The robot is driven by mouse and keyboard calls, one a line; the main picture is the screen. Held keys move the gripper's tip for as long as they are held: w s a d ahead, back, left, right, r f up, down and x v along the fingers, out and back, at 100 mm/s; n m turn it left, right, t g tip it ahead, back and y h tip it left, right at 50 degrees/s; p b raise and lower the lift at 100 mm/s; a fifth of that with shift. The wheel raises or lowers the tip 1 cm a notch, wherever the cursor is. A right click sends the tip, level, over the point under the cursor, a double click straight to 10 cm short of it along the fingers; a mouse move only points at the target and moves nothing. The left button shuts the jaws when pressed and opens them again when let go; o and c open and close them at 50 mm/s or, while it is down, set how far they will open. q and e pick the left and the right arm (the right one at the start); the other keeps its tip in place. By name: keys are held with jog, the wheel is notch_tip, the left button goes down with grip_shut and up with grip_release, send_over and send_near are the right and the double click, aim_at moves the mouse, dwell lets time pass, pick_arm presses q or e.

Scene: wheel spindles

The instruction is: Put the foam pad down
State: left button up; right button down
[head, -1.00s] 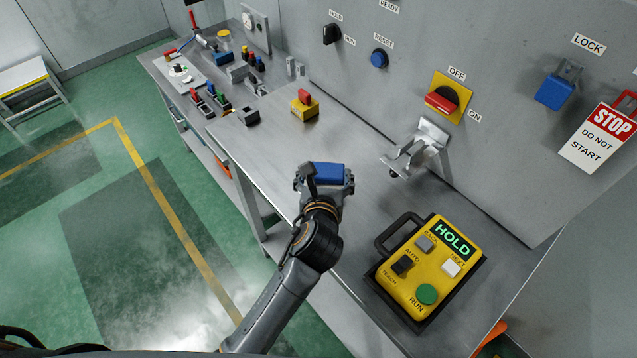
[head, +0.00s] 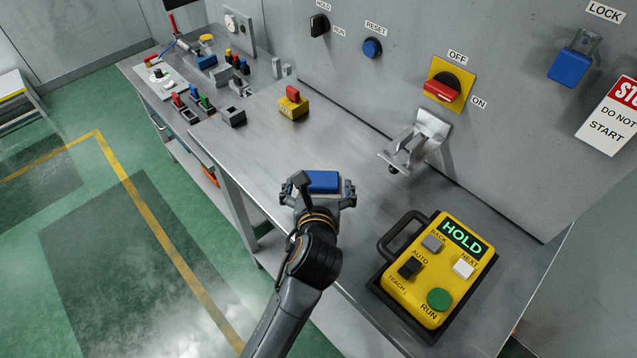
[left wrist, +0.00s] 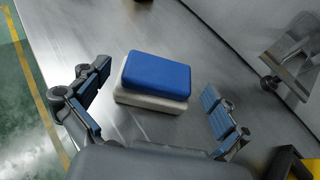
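The foam pad (head: 323,181) is a blue block on a pale cream layer. In the left wrist view the pad (left wrist: 157,75) lies flat on the metal bench and the cream layer (left wrist: 145,101) shows along its near side. My left gripper (head: 325,189) is over the bench at the pad. In the left wrist view my left gripper (left wrist: 156,82) is open, one finger on each side of the pad, with a visible gap on both sides. My right gripper is not in view.
A yellow HOLD pendant (head: 437,270) lies on the bench at right. A yellow block with a red knob (head: 293,103) sits farther back. Bare bench top (head: 262,140) surrounds the pad.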

pick_arm(q)
jog(key=shift+s+r+p, duration=0.35)
jog(key=shift+p, duration=0.15)
jog(key=p+v, duration=0.7)
jog(key=v, duration=0.4)
jog(key=shift+p, duration=0.35)
jog(key=shift+s+f, duration=0.1)
